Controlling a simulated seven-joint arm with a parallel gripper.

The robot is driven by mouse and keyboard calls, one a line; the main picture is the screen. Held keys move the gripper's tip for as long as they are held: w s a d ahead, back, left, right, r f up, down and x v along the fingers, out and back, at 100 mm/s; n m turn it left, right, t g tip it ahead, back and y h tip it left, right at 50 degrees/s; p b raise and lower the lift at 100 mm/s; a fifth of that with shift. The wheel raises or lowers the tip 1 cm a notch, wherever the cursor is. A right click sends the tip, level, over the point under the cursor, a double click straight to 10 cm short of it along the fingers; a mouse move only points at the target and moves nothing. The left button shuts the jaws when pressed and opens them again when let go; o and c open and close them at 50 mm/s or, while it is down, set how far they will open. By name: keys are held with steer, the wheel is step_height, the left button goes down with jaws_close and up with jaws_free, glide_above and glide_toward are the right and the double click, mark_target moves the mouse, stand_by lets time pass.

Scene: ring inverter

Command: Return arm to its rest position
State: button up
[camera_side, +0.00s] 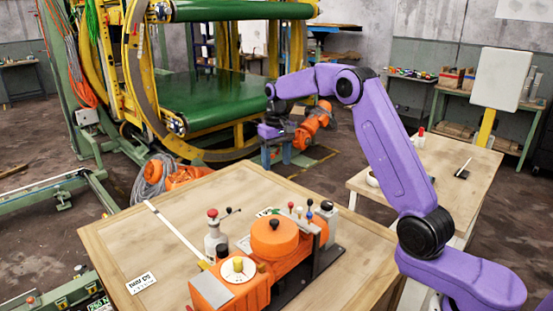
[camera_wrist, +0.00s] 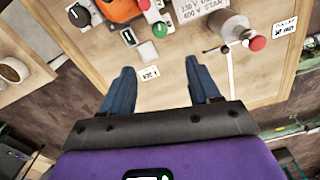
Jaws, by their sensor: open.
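My purple arm (camera_side: 382,140) is bent, with its forearm reaching left above the workbench. My gripper (camera_wrist: 161,78) shows in the wrist view with its two blue fingers well apart. Nothing is between them; only the bare wooden tabletop and a small white label (camera_wrist: 149,73) show beyond. The orange machine (camera_side: 274,238) stands on the table nearer the camera, apart from the arm.
A red-topped grey cylinder (camera_side: 215,238) and several small knobs stand by the machine. In the wrist view it shows with a red cap (camera_wrist: 258,43). A second table (camera_side: 470,185) is at the right. A ring inverter with green belts (camera_side: 215,100) stands behind.

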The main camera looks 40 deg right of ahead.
steer(key=s+a+r+n, duration=0.3)
steer(key=s+a+n, duration=0.4)
steer(key=s+a, duration=0.85)
steer(key=s+d+f+n, duration=0.1)
steer(key=s+n, duration=0.3)
steer(key=s, duration=0.9)
steer(key=s+d+f+n, duration=0.2)
steer(key=s+n, duration=0.2)
steer(key=s, duration=0.9)
steer(key=shift+s+f, duration=0.3)
steer(key=shift+s, duration=0.1)
steer(key=shift+d, duration=0.1)
